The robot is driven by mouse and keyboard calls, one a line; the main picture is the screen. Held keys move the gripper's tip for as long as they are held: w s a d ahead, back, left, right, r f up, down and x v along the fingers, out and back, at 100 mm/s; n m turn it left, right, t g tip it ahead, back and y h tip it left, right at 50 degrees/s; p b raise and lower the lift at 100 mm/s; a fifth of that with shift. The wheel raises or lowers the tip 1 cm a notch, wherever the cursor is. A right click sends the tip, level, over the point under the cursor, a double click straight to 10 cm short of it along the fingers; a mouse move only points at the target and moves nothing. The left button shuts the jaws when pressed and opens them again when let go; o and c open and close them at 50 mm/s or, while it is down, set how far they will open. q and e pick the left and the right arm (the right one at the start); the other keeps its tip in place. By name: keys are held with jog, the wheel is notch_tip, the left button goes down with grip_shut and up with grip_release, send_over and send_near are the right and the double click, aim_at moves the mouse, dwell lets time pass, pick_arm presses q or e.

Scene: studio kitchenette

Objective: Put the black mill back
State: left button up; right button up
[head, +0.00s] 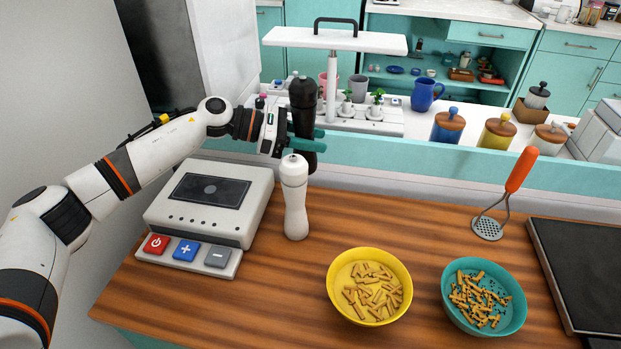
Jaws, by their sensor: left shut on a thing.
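The black mill (303,98) is upright at the back left, in front of the white shelf stand in the picture. My left gripper (306,140) comes in from the left with its teal fingers shut on the black mill's body. The mill's lower end is partly hidden behind the white mill (296,205), so I cannot tell whether it touches anything below. The white mill stands upright on the wooden counter (265,300), just in front of the black one. My right gripper is not in view.
A white scale (205,225) with coloured buttons stands left of the white mill. A yellow bowl (333,293) and a teal bowl (450,312) hold pasta at the front. A masher (512,185) and a dark hob (585,270) are at right.

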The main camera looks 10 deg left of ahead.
aim_at(311, 165)
pick_arm(q)
notch_tip(311, 165, down, 6)
jog(key=shift+w, duration=0.15)
jog(key=shift+f, duration=0.55)
notch_tip(311, 165, down, 4)
jog(key=shift+r, duration=0.2)
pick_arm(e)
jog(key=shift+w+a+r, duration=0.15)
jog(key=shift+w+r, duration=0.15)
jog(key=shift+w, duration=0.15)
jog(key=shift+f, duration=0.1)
pick_arm(q)
jog(key=shift+f, duration=0.15)
jog(key=o, duration=1.2)
jog(key=shift+c, duration=0.2)
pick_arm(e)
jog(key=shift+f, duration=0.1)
